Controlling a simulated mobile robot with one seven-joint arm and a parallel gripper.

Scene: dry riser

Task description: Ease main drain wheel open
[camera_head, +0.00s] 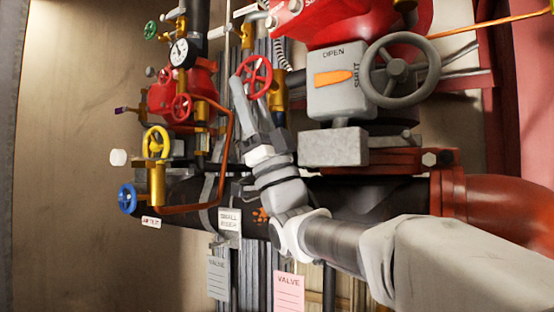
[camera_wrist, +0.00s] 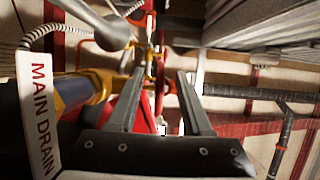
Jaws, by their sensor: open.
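A red handwheel (camera_head: 256,76) on a brass valve stands near the centre of the head view. My gripper (camera_head: 240,88) reaches up to its left side, with a finger overlapping the rim in that view. In the wrist view my gripper (camera_wrist: 160,74) is open, its two fingers apart. A red wheel (camera_wrist: 164,62) shows nearly edge-on beyond and between the fingertips; I cannot tell whether they touch it. A white tag reading MAIN DRAIN (camera_wrist: 40,115) is at the left of the wrist view, beside a brass fitting (camera_wrist: 98,82).
A grey wheel (camera_head: 400,71) and a grey box marked OPEN and SHUT (camera_head: 340,85) are at right. A gauge (camera_head: 181,53), yellow wheel (camera_head: 156,142), blue wheel (camera_head: 127,198) and smaller red wheel (camera_head: 181,107) are at left. A pink VALVE tag (camera_head: 289,292) hangs below.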

